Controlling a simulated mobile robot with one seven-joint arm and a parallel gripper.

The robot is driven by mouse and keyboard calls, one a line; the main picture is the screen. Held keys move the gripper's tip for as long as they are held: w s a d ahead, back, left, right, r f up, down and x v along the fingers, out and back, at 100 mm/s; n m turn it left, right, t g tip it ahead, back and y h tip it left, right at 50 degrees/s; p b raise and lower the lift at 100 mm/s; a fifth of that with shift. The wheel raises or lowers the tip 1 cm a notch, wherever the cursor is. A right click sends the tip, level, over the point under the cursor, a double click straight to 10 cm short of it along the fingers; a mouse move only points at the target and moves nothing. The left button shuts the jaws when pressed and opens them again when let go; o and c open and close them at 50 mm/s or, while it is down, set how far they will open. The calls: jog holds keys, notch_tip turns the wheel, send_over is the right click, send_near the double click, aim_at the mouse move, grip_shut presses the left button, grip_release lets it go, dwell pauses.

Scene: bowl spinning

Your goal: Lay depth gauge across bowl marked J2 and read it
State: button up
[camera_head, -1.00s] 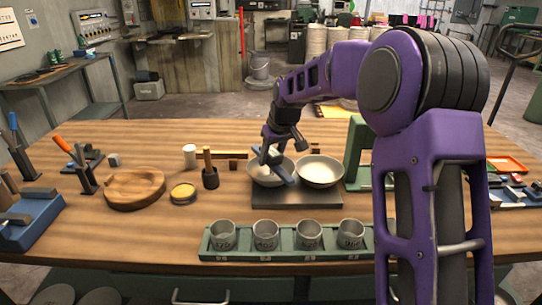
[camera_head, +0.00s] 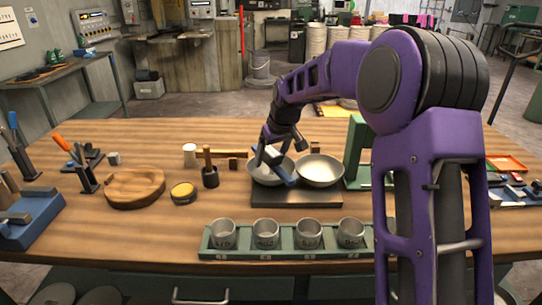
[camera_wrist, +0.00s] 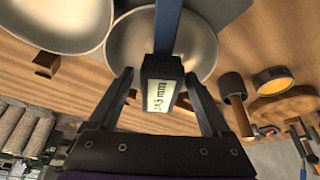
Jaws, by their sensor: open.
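Two shallow grey metal bowls stand side by side on a dark plate (camera_head: 297,198). The blue depth gauge (camera_wrist: 168,28) lies across one bowl (camera_wrist: 203,40), which is the left bowl (camera_head: 259,175) in the head view. The gauge's display (camera_wrist: 161,96) faces the wrist camera and seems to end in "4.5 mm"; its first digit is unclear. My gripper (camera_wrist: 159,75) is open, its fingers on either side of the gauge's display end with gaps. The other bowl (camera_wrist: 55,22) is empty and is the right one (camera_head: 320,170) in the head view. I cannot read a J2 mark.
A green rack (camera_head: 290,254) with several grey cups stands in front of the plate. A green stand (camera_head: 357,150) is right of the bowls.

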jog(key=p+v, duration=0.2)
jog(key=v, duration=1.5)
jog(key=shift+r, duration=0.2)
jog(key=shift+s, duration=0.15)
